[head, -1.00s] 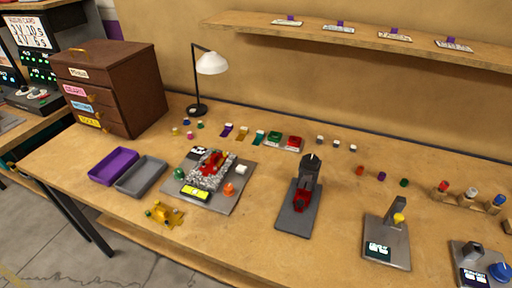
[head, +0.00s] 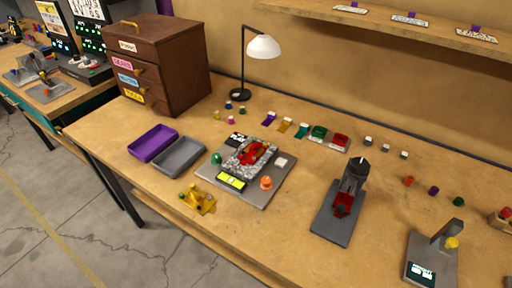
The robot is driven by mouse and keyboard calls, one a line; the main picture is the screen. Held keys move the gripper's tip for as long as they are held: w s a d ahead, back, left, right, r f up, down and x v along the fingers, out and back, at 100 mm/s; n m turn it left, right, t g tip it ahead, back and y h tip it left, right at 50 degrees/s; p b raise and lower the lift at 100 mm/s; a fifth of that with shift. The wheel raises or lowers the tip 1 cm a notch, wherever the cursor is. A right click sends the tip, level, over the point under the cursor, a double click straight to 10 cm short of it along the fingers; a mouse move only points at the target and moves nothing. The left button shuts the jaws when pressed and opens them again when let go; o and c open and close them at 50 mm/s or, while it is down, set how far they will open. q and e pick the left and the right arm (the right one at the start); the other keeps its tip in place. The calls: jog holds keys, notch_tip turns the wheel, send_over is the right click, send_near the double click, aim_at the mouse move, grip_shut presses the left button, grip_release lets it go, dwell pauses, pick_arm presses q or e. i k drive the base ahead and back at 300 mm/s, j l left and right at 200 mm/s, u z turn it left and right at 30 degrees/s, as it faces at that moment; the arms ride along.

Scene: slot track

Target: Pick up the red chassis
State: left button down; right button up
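Several red pieces show, and I cannot tell for sure which is the red chassis. A red shape (head: 254,153) lies in the speckled grey block on a grey plate (head: 262,194) at mid-table. Another red part (head: 342,205) sits in the dark upright device (head: 338,226) to the right. A red piece (head: 340,140) also rests on a small pale tray behind, beside a green one. Neither of my grippers is in view.
A purple bin (head: 152,143) and a grey bin (head: 179,156) stand left of the plate, with a yellow part (head: 198,200) near the front edge. A brown drawer cabinet (head: 180,75) and a lamp (head: 263,47) stand behind. Bare tabletop lies between plate and dark device.

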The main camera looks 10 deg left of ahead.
aim_at(257, 148)
jog(key=j+z, duration=1.1)
jog(key=k+j, duration=0.05)
jog(key=j, duration=0.05)
